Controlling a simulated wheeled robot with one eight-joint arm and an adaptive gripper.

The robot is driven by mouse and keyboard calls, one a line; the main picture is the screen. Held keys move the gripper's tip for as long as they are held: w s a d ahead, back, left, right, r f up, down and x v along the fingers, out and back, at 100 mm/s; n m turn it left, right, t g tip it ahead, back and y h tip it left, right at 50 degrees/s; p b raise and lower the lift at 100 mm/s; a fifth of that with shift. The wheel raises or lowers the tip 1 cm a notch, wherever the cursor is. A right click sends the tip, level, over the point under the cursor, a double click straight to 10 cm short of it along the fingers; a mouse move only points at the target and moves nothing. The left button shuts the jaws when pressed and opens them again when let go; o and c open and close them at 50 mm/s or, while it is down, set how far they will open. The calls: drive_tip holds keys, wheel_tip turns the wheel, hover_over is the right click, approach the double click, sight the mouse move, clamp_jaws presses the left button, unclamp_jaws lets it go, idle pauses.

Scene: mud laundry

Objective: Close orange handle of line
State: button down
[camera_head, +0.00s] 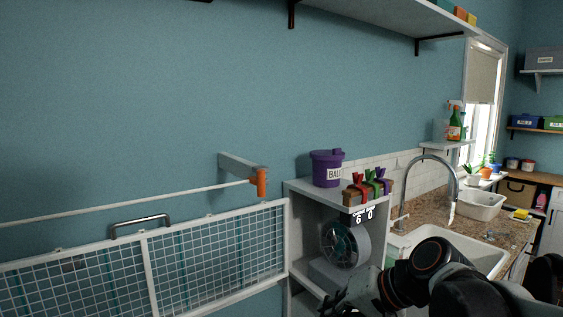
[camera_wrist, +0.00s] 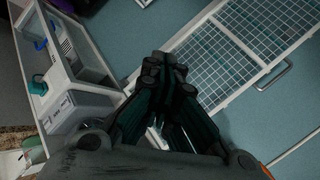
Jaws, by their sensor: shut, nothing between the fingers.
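The orange handle (camera_head: 261,183) stands upright at the right end of the white line (camera_head: 120,205), by a grey wall bracket (camera_head: 240,166). The line runs left along the teal wall above a white wire rack. In the wrist view the line (camera_wrist: 295,148) shows at the lower right, and a small orange sliver, likely the handle, shows at the bottom edge, mostly hidden by my gripper. My gripper (camera_wrist: 165,62) is shut and empty, with its fingertips together in front of the wire rack. In the head view my arm is at the lower right, apart from the handle.
The wire rack (camera_head: 215,247) with a metal pull bar is below the line. A white shelf unit (camera_head: 299,211) holds a purple bin (camera_head: 326,168), a clip basket (camera_head: 367,190) and a fan (camera_head: 341,243). The sink counter (camera_head: 431,203) is at the right.

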sight(257, 181)
drive_tip(key=w+d+r+m+t+y+p, duration=0.1)
drive_tip(key=w+d+r+y+p, duration=0.1)
drive_tip(key=w+r+y+p, duration=0.55)
drive_tip(key=w+d+r+m+y+p, duration=0.1)
drive_tip(key=w+d+r+y+p, duration=0.1)
drive_tip(key=w+r+p, duration=0.9)
drive_tip(key=a+r+b, duration=0.2)
drive_tip(key=a, duration=1)
drive_tip(key=shift+s+a+r+b, duration=0.35)
drive_tip(key=shift+s+a, duration=0.05)
drive_tip(key=shift+s, duration=0.05)
drive_tip(key=shift+a, duration=0.1)
